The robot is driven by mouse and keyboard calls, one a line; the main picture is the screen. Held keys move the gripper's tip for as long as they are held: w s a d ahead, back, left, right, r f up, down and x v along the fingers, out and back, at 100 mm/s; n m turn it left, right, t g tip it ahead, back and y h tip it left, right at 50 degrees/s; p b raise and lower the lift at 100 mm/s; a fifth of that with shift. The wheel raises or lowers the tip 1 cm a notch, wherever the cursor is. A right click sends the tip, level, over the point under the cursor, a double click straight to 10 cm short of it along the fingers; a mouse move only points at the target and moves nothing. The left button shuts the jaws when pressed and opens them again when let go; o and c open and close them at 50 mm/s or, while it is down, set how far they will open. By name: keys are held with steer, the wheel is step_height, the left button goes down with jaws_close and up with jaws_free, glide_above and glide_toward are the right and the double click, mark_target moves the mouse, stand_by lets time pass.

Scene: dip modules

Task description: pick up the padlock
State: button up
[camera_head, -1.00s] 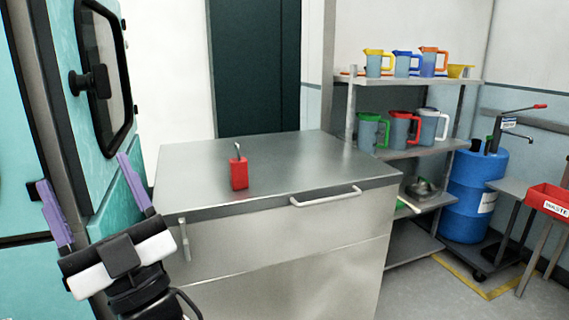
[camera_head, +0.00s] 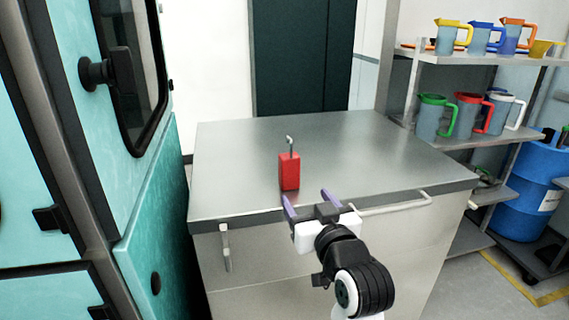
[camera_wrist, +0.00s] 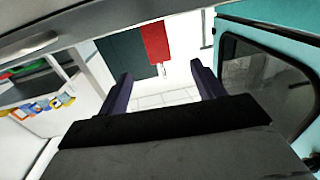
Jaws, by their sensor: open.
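The padlock (camera_head: 289,171) is a red block with a thin metal shackle on top. It stands upright on the metal cabinet top, towards the front edge. In the wrist view the red padlock (camera_wrist: 156,42) appears upside down, beyond the fingertips and between them sideways. My gripper (camera_head: 308,200) has two purple fingers spread apart with nothing between them. It is at the front edge of the cabinet top, just in front of the padlock and slightly to its right. The fingers also show in the wrist view (camera_wrist: 158,80).
The metal cabinet (camera_head: 390,150) has a bar handle (camera_head: 395,204) on its front. A teal machine (camera_head: 160,200) with a dark window stands close on the left. Shelves with coloured jugs (camera_head: 468,112) and a blue drum (camera_head: 530,185) are at the right. The cabinet top around the padlock is clear.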

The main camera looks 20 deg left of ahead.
mark_target(292, 172)
steer(key=p+x, duration=0.1)
steer(key=x, duration=0.6)
steer(key=shift+w+a+r, duration=0.1)
steer(key=shift+w+a, duration=0.15)
steer(key=shift+w, duration=0.1)
steer(key=shift+p+x, duration=1.2)
steer(key=shift+x, duration=1.65)
steer(key=shift+w+d, duration=0.15)
steer(key=shift+d, duration=0.05)
steer(key=c, duration=1.1)
